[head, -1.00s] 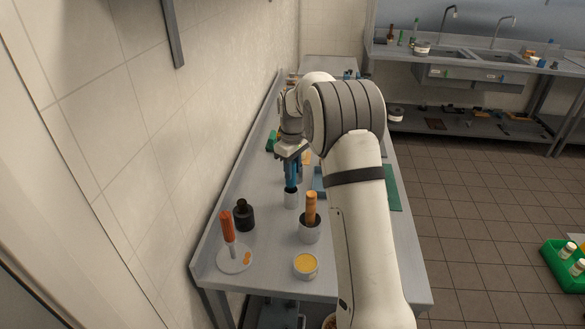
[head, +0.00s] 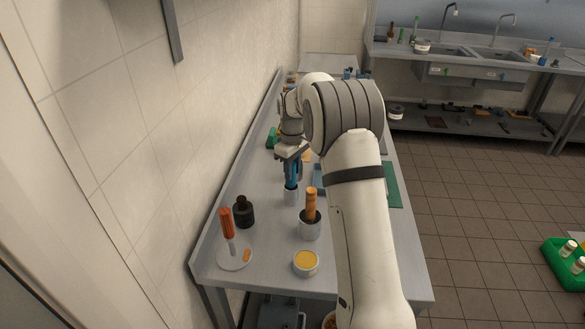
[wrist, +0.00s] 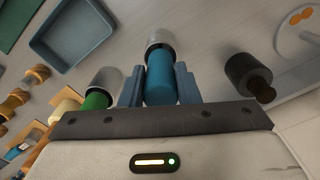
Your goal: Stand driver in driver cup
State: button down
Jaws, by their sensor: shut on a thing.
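The driver, by its blue handle (head: 291,172), stands upright in my gripper (head: 291,160) over the table. Its lower end is at the mouth of a small grey metal cup (head: 291,198), which I take for the driver cup. In the wrist view, my gripper's fingers (wrist: 158,88) are shut on the blue handle (wrist: 161,80), one on each side. The cup (wrist: 158,50) shows just beyond the handle, in line with it. The driver's tip is hidden, and I cannot tell how deep it sits or whether it touches the cup's bottom.
A dark bottle (head: 243,212), an orange-handled tool on a white dish (head: 235,262), a cup with a wooden handle (head: 310,228) and a yellow-filled bowl (head: 306,263) stand nearer. A green-handled item (wrist: 97,100) and a blue tray (wrist: 65,40) lie beside my gripper. A tiled wall borders the left.

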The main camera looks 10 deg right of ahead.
jog(key=shift+f, duration=0.2)
dwell(0.6)
grip_release()
dwell(0.8)
jog(key=shift+r, duration=0.15)
jog(key=shift+r+p, duration=2.9)
jog(key=shift+r, duration=1.5)
